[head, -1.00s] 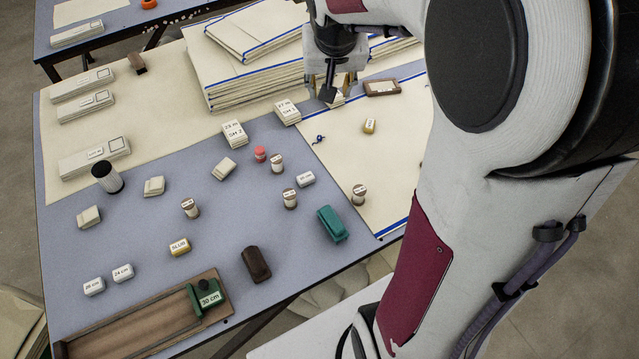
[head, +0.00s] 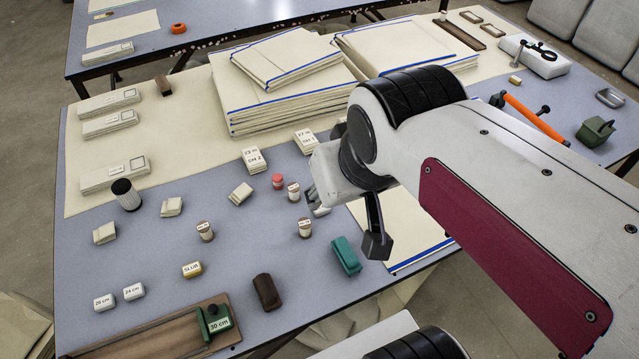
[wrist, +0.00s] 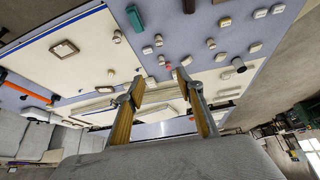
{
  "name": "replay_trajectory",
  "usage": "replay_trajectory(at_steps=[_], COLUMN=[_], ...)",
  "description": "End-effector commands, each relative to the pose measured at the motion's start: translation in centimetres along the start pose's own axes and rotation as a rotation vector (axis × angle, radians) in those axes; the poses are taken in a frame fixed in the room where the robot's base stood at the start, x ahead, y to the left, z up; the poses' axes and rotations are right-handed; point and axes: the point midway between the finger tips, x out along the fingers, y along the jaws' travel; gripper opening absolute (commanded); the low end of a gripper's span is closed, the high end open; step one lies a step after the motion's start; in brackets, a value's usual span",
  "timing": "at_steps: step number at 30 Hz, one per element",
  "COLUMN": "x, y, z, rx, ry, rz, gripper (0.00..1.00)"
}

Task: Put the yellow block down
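A small block with a yellow side and a "SLUB" label (head: 192,270) lies on the blue-grey table in the head view. A small yellowish block (wrist: 110,73) lies on the cream cloth (wrist: 88,62) in the wrist view; in the head view my arm hides that spot. My gripper (wrist: 160,78) has its two gold-padded fingers wide apart, with nothing visible between them. It points at the table from above and is apart from both blocks. In the head view my arm covers most of it.
Stacks of folded cloth (head: 285,95) stand at the back. A brown tray (head: 135,335) lies at the front edge.

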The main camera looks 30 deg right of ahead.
Motion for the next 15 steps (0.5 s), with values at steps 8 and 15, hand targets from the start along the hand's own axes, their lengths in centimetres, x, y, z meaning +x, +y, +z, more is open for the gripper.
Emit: replay_trajectory(at_steps=[8,15], x=[-1.1,-1.2], y=[-1.3,-1.5], z=[3.6,4.2], rx=[-0.064,-0.076], ry=[0.011,0.011], rz=[-0.037,-0.044], gripper=[0.37,0.37])
